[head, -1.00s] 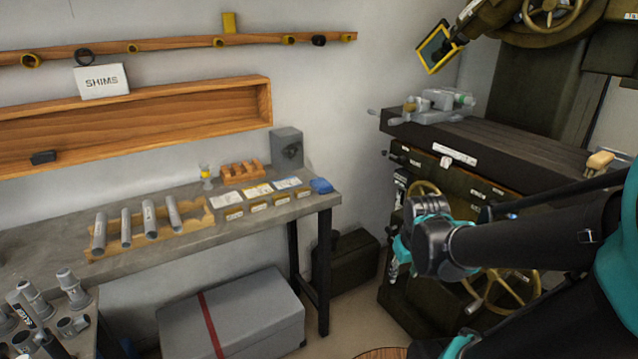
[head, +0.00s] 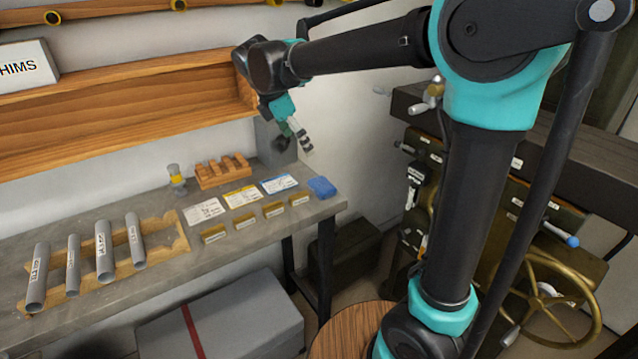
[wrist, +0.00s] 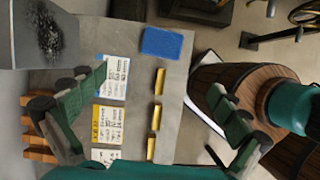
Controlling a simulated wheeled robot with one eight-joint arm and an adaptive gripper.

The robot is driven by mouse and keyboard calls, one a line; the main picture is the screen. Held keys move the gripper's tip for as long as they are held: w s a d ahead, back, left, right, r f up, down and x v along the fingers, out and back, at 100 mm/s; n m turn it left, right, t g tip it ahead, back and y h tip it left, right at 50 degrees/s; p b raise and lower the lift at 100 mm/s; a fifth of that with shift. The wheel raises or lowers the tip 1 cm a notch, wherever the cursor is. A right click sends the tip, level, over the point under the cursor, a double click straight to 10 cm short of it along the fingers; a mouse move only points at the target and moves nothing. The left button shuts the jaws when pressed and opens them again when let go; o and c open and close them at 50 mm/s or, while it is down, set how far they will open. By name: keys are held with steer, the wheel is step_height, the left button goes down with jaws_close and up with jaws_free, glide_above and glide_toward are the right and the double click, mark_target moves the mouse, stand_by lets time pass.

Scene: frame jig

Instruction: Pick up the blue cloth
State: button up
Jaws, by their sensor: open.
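The blue cloth (head: 322,187) is a small folded pad lying flat at the right end of the grey workbench (head: 240,250). In the wrist view the blue cloth (wrist: 162,43) lies near the top middle, ahead of and between the spread fingers. My gripper (head: 302,140) is above the bench's right end, higher than the cloth and apart from it. In the wrist view my gripper (wrist: 165,92) is open, with green-padded fingers wide apart and nothing between them held.
White, yellow and blue-edged cards (head: 242,197) and several small brass blocks (head: 273,209) lie left of the cloth. A wooden block rack (head: 222,171) and a grey box (head: 272,140) stand behind.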

glide_above(321, 184)
steer(key=a, duration=0.3)
steer(key=f, duration=0.9)
steer(key=shift+s+d+f, duration=0.2)
steer(key=shift+s+f, duration=0.2)
steer(key=shift+d+x, duration=0.2)
steer(key=shift+x, duration=2.7)
steer(key=shift+s, duration=0.2)
steer(key=c, duration=1.1)
step_height(321, 184, up, 20)
steer(key=shift+r, duration=0.1)
